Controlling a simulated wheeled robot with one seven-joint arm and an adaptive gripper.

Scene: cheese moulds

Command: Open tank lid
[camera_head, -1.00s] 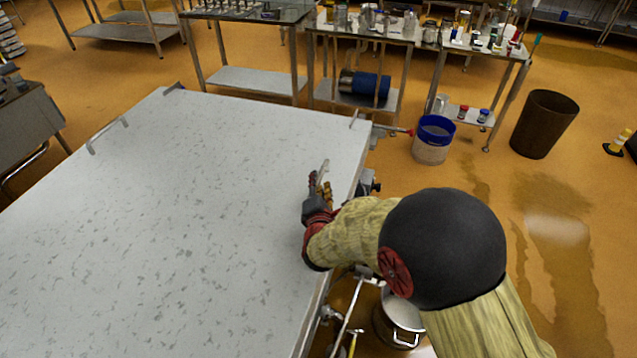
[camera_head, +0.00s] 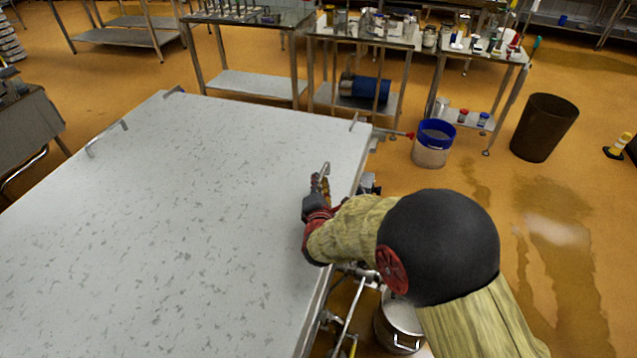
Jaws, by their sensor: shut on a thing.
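The tank lid (camera_head: 150,230) is a large, pale, speckled flat panel that fills the left and middle of the view. Small metal handles stand on its top, one at the left edge (camera_head: 106,138) and one at the far corner (camera_head: 174,91). My gripper (camera_head: 321,180) is at the lid's right edge, shut on a metal handle (camera_head: 325,168) whose tip shows above the fingers. My arm comes in from the lower right and hides part of the lid's edge. The lid looks flat; I cannot tell whether its edge is raised.
A blue-rimmed bucket (camera_head: 433,142) and a brown bin (camera_head: 543,127) stand on the floor to the right. A metal pot (camera_head: 399,325) and pipes are below the lid's right edge. Steel tables (camera_head: 255,82) with jars line the back. The orange floor at right is mostly clear.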

